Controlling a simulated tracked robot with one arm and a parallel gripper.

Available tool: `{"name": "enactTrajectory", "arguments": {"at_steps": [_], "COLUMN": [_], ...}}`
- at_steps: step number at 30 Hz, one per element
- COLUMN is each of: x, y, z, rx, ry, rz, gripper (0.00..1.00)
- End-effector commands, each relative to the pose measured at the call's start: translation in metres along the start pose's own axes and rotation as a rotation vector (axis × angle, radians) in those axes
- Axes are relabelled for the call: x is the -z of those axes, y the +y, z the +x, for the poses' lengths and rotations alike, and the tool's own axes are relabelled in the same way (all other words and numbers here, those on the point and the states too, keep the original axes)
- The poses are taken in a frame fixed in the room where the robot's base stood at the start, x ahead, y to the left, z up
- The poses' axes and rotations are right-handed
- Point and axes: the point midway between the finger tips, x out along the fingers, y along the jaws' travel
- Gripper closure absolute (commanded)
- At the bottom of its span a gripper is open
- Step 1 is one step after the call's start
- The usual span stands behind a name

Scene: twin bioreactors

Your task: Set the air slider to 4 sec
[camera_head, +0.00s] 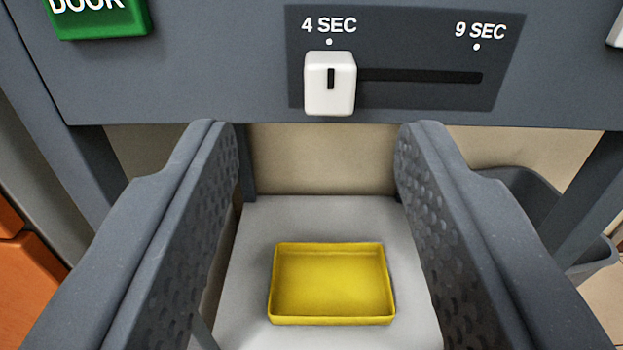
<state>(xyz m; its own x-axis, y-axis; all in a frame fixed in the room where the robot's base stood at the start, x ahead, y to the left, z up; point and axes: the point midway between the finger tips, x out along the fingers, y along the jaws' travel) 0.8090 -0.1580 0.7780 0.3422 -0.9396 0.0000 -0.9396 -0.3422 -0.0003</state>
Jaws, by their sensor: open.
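The air slider has a white knob (342,98) with a black mark on it. The knob stands at the left end of a dark horizontal slot (425,76), directly under the "4 SEC" label (329,25) and its white dot. The "9 SEC" label (481,31) is at the right end of the slot, with bare slot below it. My gripper (311,130) is open and empty. Its two grey textured fingers stand wide apart below the panel, left and right of the knob. No contact with the knob shows.
A green "DOOR" button (98,14) is at the upper left of the grey panel (215,85). A yellow tray (332,285) lies on a light grey surface (300,218) below, seen between my fingers. An orange object (25,285) is at the lower left, and a grey bin (530,190) at the right.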

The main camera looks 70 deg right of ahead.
Motion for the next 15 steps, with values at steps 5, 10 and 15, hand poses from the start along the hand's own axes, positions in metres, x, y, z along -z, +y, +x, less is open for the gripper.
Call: {"name": "enactTrajectory", "arguments": {"at_steps": [5,10,15], "x": [0.0,0.0,-0.001], "y": [-0.001,-0.001,-0.001], "z": [-0.038,-0.065,-0.079], "rx": [0.002,0.003,0.001], "ry": [0.0,-0.001,0.0], "rz": [-0.004,-0.002,-0.001], "gripper": [0.58,0.58,0.58]}}
